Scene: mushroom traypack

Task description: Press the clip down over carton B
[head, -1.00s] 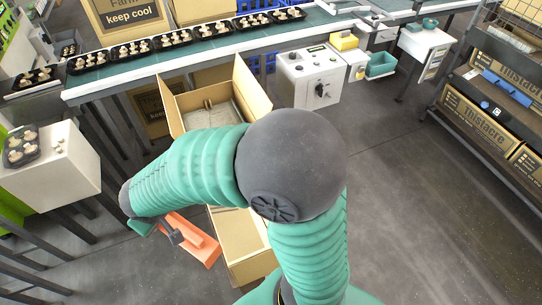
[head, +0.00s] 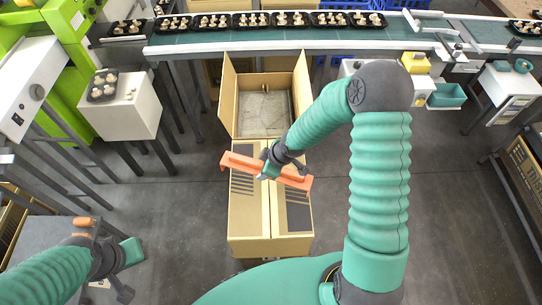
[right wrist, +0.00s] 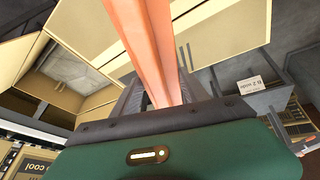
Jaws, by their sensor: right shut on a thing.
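An orange clip (head: 238,162), a long bar with bent-down ends, lies crosswise above the far end of a closed carton (head: 250,215). It is tilted in the picture, its right end nearer me. My right gripper (head: 268,172) is shut on its middle; the clip also fills the middle of the right wrist view (right wrist: 150,45). I cannot tell whether the clip touches the carton. An open carton (head: 228,100) with raised flaps stands just behind. No letter shows on either carton. My left gripper (head: 130,253) is at lower left, away from the cartons; its jaw opening is unclear.
A conveyor (head: 300,38) with several mushroom trays runs along the back. A white stand (head: 125,112) with a tray is at left, a grey table (head: 40,235) at lower left. In the right wrist view a small sign (right wrist: 247,85) stands at right. Floor right of the cartons is clear.

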